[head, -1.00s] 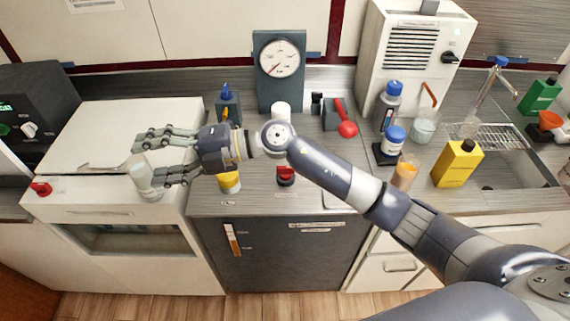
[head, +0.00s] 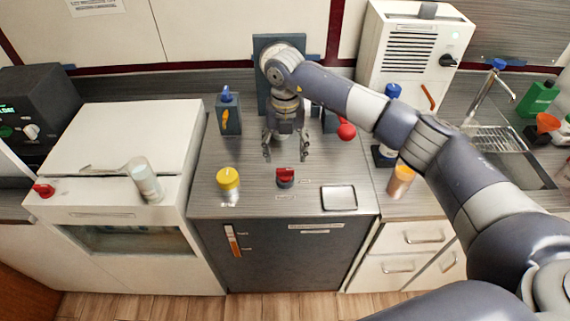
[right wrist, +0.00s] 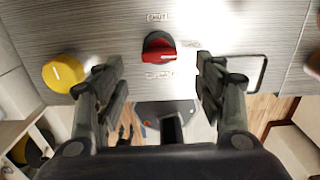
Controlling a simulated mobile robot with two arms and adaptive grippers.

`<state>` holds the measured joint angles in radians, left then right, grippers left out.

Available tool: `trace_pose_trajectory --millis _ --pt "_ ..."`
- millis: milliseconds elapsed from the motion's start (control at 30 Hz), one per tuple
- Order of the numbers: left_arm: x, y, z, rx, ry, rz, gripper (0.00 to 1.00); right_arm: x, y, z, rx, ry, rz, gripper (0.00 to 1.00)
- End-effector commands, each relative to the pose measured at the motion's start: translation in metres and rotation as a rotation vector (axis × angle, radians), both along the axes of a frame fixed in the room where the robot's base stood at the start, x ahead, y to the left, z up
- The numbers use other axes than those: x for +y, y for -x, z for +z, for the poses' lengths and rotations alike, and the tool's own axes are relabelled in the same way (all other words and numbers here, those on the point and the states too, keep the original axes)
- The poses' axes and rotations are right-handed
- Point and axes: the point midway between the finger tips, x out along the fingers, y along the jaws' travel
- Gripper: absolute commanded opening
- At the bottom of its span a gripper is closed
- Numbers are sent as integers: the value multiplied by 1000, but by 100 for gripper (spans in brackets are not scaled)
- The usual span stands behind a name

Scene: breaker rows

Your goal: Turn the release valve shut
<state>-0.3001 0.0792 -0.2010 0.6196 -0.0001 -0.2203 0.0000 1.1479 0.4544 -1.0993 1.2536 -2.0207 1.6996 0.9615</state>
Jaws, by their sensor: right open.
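A red knob with a dark base (head: 285,177), which looks like the release valve, stands on the grey metal counter top. It also shows in the right wrist view (right wrist: 159,48), its red bar lying roughly left to right, with small labels around it that I cannot read surely. My right gripper (head: 286,153) is open and empty, pointing down just behind the knob in the head view. In the right wrist view its fingers (right wrist: 160,72) are spread to the left and right of the knob, without clear contact. My left gripper is not in view.
A yellow knob (head: 228,179) stands left of the red one, and a shallow rectangular plate (head: 339,198) lies to its right. A dark block with blue and yellow levers (head: 228,112) and a red ball-ended handle (head: 346,131) are behind. A glass cylinder (head: 145,180) stands at left.

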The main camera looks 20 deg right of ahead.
Motion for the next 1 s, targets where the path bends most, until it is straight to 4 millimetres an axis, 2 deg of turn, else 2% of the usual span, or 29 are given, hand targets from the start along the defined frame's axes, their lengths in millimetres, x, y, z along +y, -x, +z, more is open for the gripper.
trace_pose_trajectory --millis 33,200,400,767,967,1000 --pt "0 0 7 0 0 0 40 1 1 -8 5 -1 0 63" --pt "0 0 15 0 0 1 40 1 2 -40 4 -1 1 63" --pt "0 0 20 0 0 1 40 1 1 -63 2 -2 1 63" --pt "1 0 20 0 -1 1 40 1 1 -70 -1 -3 2 63" --pt "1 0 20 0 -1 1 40 1 1 -70 -1 -3 2 20" --pt "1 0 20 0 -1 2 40 1 1 -70 -1 -3 2 19"
